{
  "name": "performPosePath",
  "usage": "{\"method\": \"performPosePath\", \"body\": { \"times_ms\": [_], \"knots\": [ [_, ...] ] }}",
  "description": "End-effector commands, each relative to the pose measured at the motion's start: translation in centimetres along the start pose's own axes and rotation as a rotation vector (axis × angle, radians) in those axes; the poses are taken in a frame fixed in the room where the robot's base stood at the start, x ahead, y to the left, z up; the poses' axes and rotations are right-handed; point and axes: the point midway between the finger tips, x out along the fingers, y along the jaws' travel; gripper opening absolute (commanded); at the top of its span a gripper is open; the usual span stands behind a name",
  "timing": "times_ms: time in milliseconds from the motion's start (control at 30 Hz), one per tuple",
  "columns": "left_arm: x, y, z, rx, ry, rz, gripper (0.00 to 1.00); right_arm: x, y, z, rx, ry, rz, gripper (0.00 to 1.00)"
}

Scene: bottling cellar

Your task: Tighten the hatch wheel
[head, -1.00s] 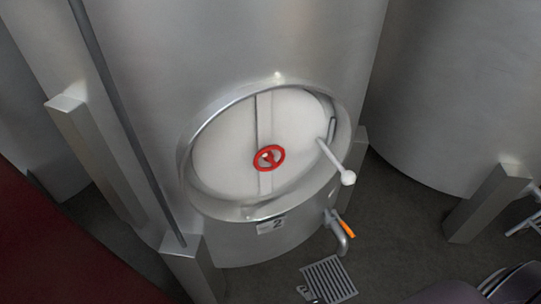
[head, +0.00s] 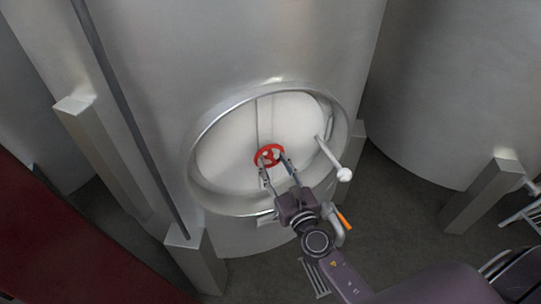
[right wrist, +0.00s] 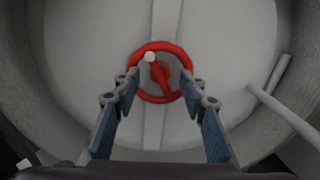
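The red hatch wheel (head: 268,155) sits at the middle of the pale oval hatch door (head: 225,150) on the steel tank. The wheel also shows in the right wrist view (right wrist: 144,53), with a whitish knob on it. My right gripper (head: 273,163) is at the wheel's lower side, its fingers spread apart. In the right wrist view the fingers (right wrist: 160,84) stand left and right of the wheel's lower rim, with nothing held between them. I cannot tell whether the fingertips touch the rim. My left gripper is in neither view.
A white-knobbed lever (head: 336,160) sticks out at the door's right side. A tap with an orange handle (head: 344,219) is below it, partly behind my right arm. A metal post (head: 110,150) stands left of the hatch; another tank (head: 450,90) is at right.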

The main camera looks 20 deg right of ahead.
Motion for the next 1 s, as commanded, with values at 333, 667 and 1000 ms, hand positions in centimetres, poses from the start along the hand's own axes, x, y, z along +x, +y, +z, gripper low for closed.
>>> {"method": "performPosePath", "body": {
  "times_ms": [333,667,1000],
  "knots": [
    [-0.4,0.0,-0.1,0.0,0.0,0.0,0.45,2.9,0.0,-0.1,0.001,0.001,-0.001,0.39],
    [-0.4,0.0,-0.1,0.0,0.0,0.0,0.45,2.9,0.0,-0.1,0.002,0.001,0.0,0.26],
    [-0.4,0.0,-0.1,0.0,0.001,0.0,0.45,2.8,0.0,-0.1,0.004,0.001,0.0,0.0]
  ]
}}
